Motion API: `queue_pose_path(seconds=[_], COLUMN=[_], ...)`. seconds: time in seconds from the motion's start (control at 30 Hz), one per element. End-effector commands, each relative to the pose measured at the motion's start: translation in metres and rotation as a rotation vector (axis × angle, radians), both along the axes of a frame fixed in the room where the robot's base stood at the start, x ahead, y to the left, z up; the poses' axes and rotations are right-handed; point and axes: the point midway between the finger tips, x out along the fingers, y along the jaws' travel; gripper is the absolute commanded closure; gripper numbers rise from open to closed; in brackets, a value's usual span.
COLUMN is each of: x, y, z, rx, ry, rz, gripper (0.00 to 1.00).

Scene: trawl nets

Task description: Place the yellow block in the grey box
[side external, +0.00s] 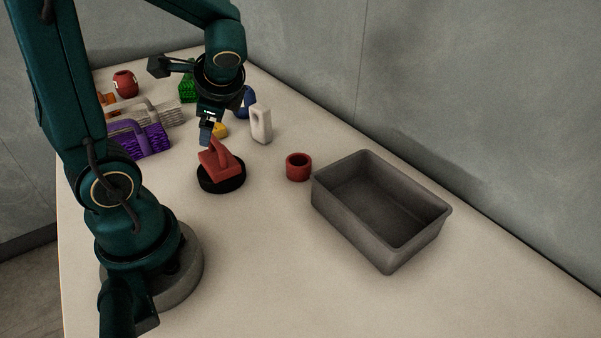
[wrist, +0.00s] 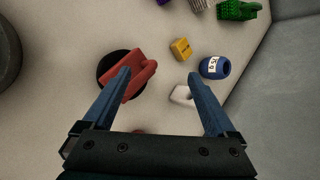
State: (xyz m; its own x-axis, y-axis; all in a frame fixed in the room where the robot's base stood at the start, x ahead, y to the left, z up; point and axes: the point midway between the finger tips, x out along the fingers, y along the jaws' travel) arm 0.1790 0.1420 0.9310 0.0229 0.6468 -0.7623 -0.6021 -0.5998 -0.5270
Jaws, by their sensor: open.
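The yellow block (side external: 221,130) is on the table, partly hidden behind my gripper in the side view. In the wrist view the yellow block (wrist: 181,49) lies beyond my fingertips, between the red-handled object and the blue barrel. My gripper (wrist: 163,77) is open with nothing between its fingers. In the side view my gripper (side external: 207,137) hangs above the table near the red-handled object. The grey box (side external: 326,201) is open at the top and looks empty. It stands to the right on the table, well apart from my gripper.
A red-handled object (side external: 219,161) sits on a black disc (side external: 222,185), close to my gripper. A white jug (side external: 261,124), a blue barrel (wrist: 215,67) and a red ring (side external: 298,167) stand nearby. Purple (side external: 142,141) and green brushes lie at the back. The front table is clear.

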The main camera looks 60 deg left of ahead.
Motion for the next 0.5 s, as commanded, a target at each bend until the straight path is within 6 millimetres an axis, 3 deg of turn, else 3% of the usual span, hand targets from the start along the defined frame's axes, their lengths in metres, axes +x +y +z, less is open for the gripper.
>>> queue_pose_path(seconds=[0.3,0.5], x=[-0.014,-0.019], y=[-0.119,-0.170], z=[0.017,0.031], rx=[-0.497,-0.757], ry=[-0.485,-0.632], rz=[0.295,0.415], gripper=[0.08,0.08])
